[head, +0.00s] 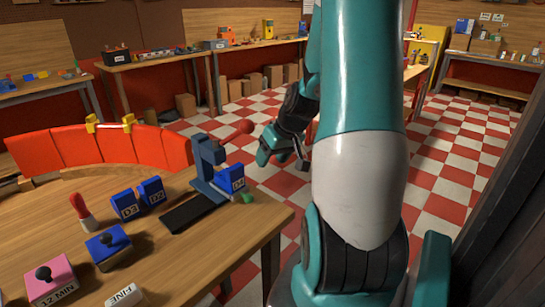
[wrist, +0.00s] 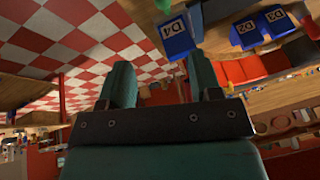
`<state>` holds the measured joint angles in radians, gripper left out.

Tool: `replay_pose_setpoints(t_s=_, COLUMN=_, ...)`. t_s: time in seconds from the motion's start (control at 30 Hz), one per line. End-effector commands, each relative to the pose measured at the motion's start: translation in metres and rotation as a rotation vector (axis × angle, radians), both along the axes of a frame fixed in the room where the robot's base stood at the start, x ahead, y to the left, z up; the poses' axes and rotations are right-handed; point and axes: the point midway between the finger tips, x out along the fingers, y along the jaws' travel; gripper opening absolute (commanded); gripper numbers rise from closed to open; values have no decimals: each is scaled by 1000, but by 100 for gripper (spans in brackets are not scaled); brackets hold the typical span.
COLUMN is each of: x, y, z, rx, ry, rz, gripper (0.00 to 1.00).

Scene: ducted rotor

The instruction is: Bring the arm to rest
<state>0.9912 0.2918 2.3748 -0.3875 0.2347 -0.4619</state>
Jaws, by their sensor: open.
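My arm reaches up and across the middle of the head view, and my gripper (head: 277,152) hangs in the air just beyond the right end of the near table (head: 262,232). It is to the right of the blue D4 block (head: 232,179), apart from it. In the wrist view the two teal fingers of my gripper (wrist: 160,78) stand apart with nothing seen between them. The D4 block also shows in the wrist view (wrist: 176,42), beyond the fingertips.
Blue D3 (head: 125,205) and D2 (head: 152,191) blocks, a blue stand (head: 206,163), a pink 12 MIN box (head: 48,280) and a blue knobbed box (head: 108,247) are on the near table. An orange curved wall (head: 105,146) stands behind. The checkered floor (head: 450,170) is open at right.

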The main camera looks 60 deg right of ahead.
Motion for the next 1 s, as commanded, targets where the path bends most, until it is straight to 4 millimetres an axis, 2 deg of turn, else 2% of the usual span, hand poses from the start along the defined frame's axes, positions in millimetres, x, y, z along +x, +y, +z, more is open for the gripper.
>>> replay_pose_setpoints(t_s=0.4, x=1, y=1, z=0, rx=0, ry=0, rz=2, gripper=58)
replay_pose_setpoints(t_s=0.47, x=4, y=6, z=2, rx=1, ry=-1, rz=15, gripper=58)
replay_pose_setpoints(t_s=0.53, x=12, y=22, z=8, rx=7, ry=-1, rz=55, gripper=58)
replay_pose_setpoints(t_s=0.57, x=17, y=33, z=12, rx=12, ry=1, rz=81, gripper=58)
replay_pose_setpoints(t_s=0.67, x=35, y=88, z=29, rx=33, ry=7, rz=208, gripper=58)
replay_pose_setpoints(t_s=0.7, x=40, y=116, z=37, rx=44, ry=14, rz=271, gripper=58)
replay_pose_setpoints(t_s=0.77, x=42, y=160, z=49, rx=58, ry=29, rz=370, gripper=58)
replay_pose_setpoints(t_s=0.8, x=39, y=188, z=57, rx=68, ry=40, rz=434, gripper=58)
replay_pose_setpoints(t_s=0.87, x=30, y=229, z=67, rx=79, ry=57, rz=530, gripper=58)
replay_pose_setpoints(t_s=0.9, x=21, y=255, z=74, rx=86, ry=71, rz=596, gripper=58)
replay_pose_setpoints(t_s=1.0, x=-10, y=310, z=88, rx=94, ry=108, rz=749, gripper=58)
